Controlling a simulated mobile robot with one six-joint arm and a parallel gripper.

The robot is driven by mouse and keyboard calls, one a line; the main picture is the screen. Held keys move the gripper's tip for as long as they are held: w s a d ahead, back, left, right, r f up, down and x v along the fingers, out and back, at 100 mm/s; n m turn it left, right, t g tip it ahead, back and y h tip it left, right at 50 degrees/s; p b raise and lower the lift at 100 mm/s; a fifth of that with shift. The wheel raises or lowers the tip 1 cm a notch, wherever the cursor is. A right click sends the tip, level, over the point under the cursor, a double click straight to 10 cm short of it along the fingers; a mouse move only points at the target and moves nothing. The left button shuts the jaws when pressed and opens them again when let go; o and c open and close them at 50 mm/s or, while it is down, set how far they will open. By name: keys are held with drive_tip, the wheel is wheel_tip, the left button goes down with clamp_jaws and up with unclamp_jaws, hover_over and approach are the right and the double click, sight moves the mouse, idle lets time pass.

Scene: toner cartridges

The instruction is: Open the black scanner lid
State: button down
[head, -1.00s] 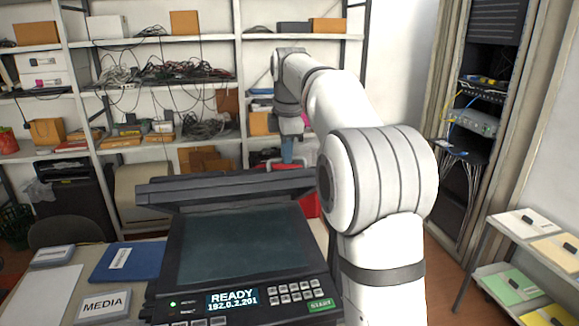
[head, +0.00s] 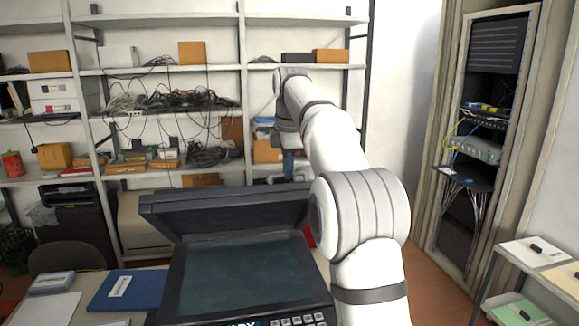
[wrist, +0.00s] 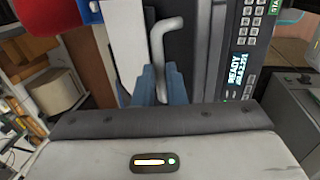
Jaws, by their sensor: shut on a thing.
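The black scanner lid (head: 225,212) is tilted up along the far side of the scanner (head: 245,270); its dark glass is uncovered. My gripper (head: 289,163) is at the lid's far right edge in the head view, its blue fingers pointing down. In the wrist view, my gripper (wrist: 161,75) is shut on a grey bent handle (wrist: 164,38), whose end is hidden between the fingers. How the handle joins the lid cannot be made out. The control panel with its READY display (wrist: 236,68) is right of the fingers.
A blue folder (head: 120,289) and a grey case (head: 50,283) lie on the table left of the scanner. Shelves with cables and boxes stand behind. A rack (head: 480,140) and a cart (head: 530,285) stand right, with open floor before them.

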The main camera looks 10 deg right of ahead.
drive_tip(key=c, duration=1.8)
unclamp_jaws()
drive_tip(key=shift+w+f, duration=0.4)
drive_tip(key=shift+f, duration=0.2)
drive_tip(key=shift+o, duration=0.6)
drive_tip(key=shift+w+f, duration=0.2)
drive_tip(key=shift+w, duration=0.25)
drive_tip(key=shift+o, duration=0.8)
drive_tip(key=shift+s+r, duration=0.25)
drive_tip(key=shift+r, duration=0.45)
drive_tip(key=shift+s+r, duration=0.25)
drive_tip(key=shift+r, duration=0.9)
drive_tip(key=shift+s+r, duration=0.2)
drive_tip(key=shift+r, duration=0.9)
drive_tip(key=shift+s+r, duration=0.25)
drive_tip(key=shift+r, duration=0.9)
